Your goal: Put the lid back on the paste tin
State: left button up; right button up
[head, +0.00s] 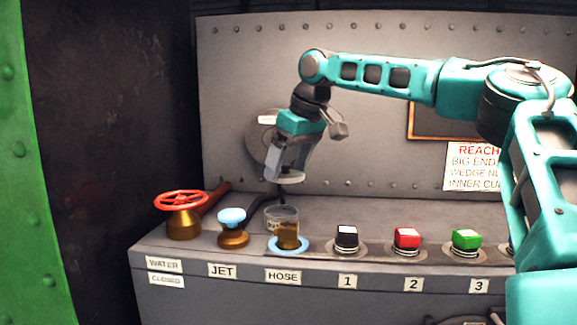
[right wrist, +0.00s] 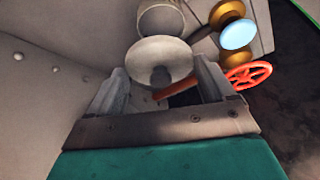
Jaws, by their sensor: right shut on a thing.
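My right gripper (head: 287,172) is shut on the lid (head: 290,178), a pale grey disc held roughly level below its fingers. In the right wrist view the lid (right wrist: 158,58) shows as a round disc with a small knob between the fingers (right wrist: 160,88). The paste tin (head: 282,211) is a greyish open cylinder on the ledge at the HOSE position, below the lid and apart from it. Its lower part is partly hidden by a brass fitting. The tin's rim also shows beyond the lid in the right wrist view (right wrist: 160,17). My left gripper is not in view.
The brass HOSE fitting (head: 288,238) has a blue ring at its base. Left of it stand the blue-topped JET valve (head: 232,225) and red WATER handwheel (head: 181,200). Black (head: 346,237), red (head: 407,239) and green (head: 466,240) buttons line the right. A riveted wall (head: 380,110) rises behind.

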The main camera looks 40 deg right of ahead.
jog(key=shift+w+a+f+n, duration=0.15)
jog(key=shift+w+a+n, duration=0.15)
jog(key=shift+w+a, duration=0.1)
jog(key=shift+s+f, duration=0.1)
jog(key=shift+f, duration=2.95)
jog(key=shift+f, duration=0.2)
jog(key=o, duration=0.8)
jog(key=shift+o, duration=0.2)
jog(key=shift+r, duration=0.15)
jog(key=shift+r, duration=3.4)
